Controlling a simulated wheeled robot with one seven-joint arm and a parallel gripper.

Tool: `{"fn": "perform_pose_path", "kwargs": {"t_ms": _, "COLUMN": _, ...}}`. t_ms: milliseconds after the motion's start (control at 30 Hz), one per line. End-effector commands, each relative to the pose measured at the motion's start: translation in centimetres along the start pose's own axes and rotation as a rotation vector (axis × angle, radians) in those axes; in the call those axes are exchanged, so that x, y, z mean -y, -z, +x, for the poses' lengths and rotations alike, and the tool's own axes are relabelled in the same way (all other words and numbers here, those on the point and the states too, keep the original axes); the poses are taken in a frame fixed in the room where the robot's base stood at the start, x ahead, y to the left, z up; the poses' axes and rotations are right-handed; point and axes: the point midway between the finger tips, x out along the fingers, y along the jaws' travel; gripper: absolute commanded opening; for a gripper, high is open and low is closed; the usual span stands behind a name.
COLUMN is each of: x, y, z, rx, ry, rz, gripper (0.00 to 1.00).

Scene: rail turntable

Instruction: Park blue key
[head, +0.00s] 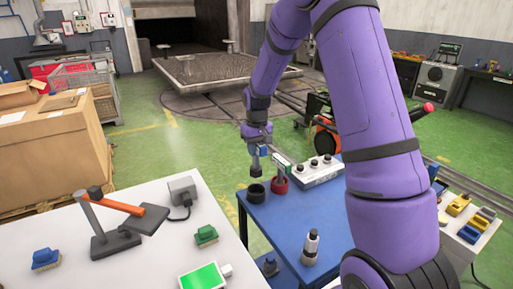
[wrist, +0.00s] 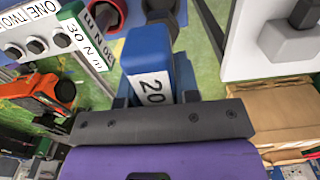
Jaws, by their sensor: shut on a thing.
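My gripper (head: 257,149) is shut on the blue key (wrist: 149,58) and holds it above the far end of the blue table (head: 285,225). The key is a blue block with a white label reading "20", the rest cut off; its blue body is small in the head view (head: 263,152). A black round holder (head: 256,194) stands on the table almost below the gripper, apart from it. Just right of it is a red round holder (head: 280,186) with a green key (head: 281,167) upright in it. The green key's label (wrist: 82,40) begins with "30".
A white panel with black knobs (head: 318,171) stands right of the red holder. A black-and-white handled object (head: 311,247) is nearer on the blue table. The white table (head: 150,262) at left bears an orange-armed device (head: 120,205), brushes and a green-screened tablet (head: 203,277).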

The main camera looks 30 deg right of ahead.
Motion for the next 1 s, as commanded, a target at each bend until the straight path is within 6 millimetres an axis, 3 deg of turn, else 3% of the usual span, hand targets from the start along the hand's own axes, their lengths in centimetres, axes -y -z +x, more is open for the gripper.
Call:
{"fn": "perform_pose_path", "kwargs": {"t_ms": 267, "x": 0.0, "y": -0.1, "z": 0.6, "rx": 0.001, "ry": 0.000, "rz": 0.000, "gripper": 0.00}}
{"fn": "perform_pose_path", "kwargs": {"t_ms": 700, "x": 0.0, "y": -0.1, "z": 4.2, "rx": 0.002, "ry": 0.000, "rz": 0.000, "gripper": 0.00}}
{"fn": "perform_pose_path", "kwargs": {"t_ms": 1000, "x": 0.0, "y": -0.1, "z": 5.6, "rx": 0.000, "ry": 0.000, "rz": 0.000, "gripper": 0.00}}
